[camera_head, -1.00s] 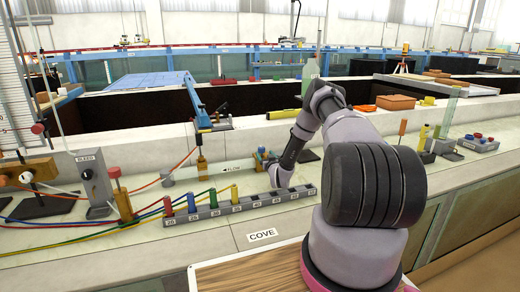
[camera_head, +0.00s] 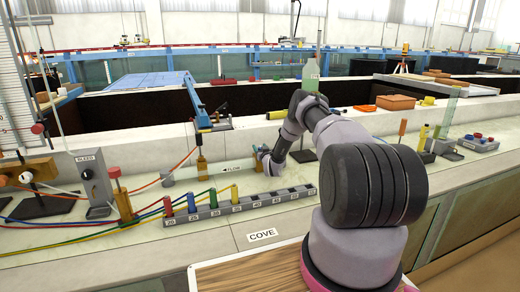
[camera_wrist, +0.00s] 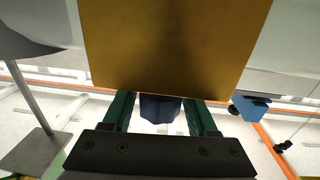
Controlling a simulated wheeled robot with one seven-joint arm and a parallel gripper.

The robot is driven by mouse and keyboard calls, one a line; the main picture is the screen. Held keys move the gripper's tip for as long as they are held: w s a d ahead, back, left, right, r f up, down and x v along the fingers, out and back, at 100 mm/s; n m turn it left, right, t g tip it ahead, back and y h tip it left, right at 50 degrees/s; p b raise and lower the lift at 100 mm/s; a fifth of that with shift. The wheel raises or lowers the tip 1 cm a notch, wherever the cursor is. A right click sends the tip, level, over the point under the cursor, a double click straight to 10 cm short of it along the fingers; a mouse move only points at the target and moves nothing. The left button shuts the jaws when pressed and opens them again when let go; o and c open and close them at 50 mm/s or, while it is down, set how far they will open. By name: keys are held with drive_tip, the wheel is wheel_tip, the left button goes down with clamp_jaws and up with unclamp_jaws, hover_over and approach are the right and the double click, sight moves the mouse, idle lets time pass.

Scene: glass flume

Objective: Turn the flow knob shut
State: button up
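The flow valve stands on the bench beside a FLOW label (camera_head: 232,168) in the head view. In the wrist view a large brass-coloured block (camera_wrist: 175,45) fills the upper middle. A dark blue knob (camera_wrist: 160,107) sticks out below its edge. My gripper (camera_wrist: 160,100) has its two green fingers on either side of the knob, with light gaps showing lower down. It looks open; contact at the fingertips cannot be made out. In the head view my gripper (camera_head: 264,158) is at the valve and hides most of it.
A numbered rack (camera_head: 245,203) with coloured plugs stands in front of my gripper. A blue gauge arm (camera_head: 200,105) rises at the left. Hoses and a BLEED block (camera_head: 92,185) lie farther left.

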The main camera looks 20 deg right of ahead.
clamp_jaws()
drive_tip(key=shift+d+m+h, duration=0.2)
drive_tip(key=shift+m+h, duration=0.6)
drive_tip(key=shift+h, duration=0.5)
drive_tip(key=shift+o, duration=2.4)
unclamp_jaws()
drive_tip(key=shift+s, duration=0.1)
drive_tip(key=v, duration=1)
drive_tip(key=shift+s+r, duration=0.15)
drive_tip(key=shift+s, duration=0.2)
drive_tip(key=shift+a, duration=0.1)
